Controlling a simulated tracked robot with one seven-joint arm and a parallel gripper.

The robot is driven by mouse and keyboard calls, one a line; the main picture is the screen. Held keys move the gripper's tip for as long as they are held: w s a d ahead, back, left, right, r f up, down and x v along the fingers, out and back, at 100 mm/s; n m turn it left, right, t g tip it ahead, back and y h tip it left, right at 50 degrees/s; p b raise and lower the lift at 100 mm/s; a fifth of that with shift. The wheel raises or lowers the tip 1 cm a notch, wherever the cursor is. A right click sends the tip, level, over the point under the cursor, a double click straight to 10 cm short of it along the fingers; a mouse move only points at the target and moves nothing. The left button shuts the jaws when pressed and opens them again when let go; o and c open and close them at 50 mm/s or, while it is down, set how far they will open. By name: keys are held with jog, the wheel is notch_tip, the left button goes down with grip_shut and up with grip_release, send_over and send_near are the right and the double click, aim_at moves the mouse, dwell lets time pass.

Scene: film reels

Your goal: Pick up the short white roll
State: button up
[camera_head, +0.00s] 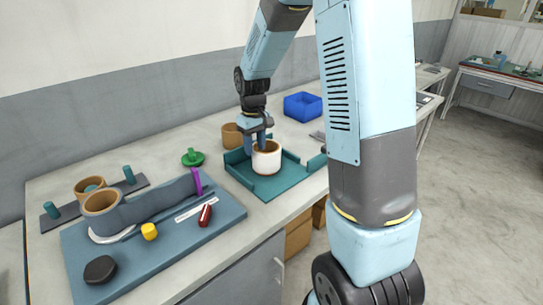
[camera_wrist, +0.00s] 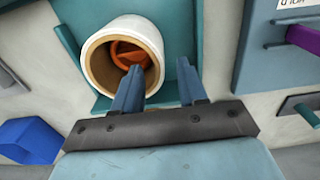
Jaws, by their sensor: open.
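The short white roll (camera_head: 267,162) stands in a teal tray (camera_head: 277,188), with a tan inner rim and an open top. The wrist view looks down into the roll (camera_wrist: 150,36), with something orange inside it. My gripper (camera_head: 255,147) is open just over the roll's rim. In the wrist view, my gripper (camera_wrist: 158,66) has one finger over the roll's hollow and the other outside its right wall. How deep the fingers reach is hard to tell.
A brown roll (camera_head: 231,136) stands just behind the tray. A blue bin (camera_head: 303,106) is at the back right, and a green knob (camera_head: 192,157) lies left of the tray. A blue-grey board (camera_head: 150,270) with a brown-rimmed roll (camera_head: 101,203) fills the bench's front left.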

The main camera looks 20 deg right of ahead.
aim_at(255, 151)
jog(key=shift+f, duration=1.85)
jog(key=shift+d, duration=0.1)
jog(key=shift+c, duration=0.2)
grip_shut()
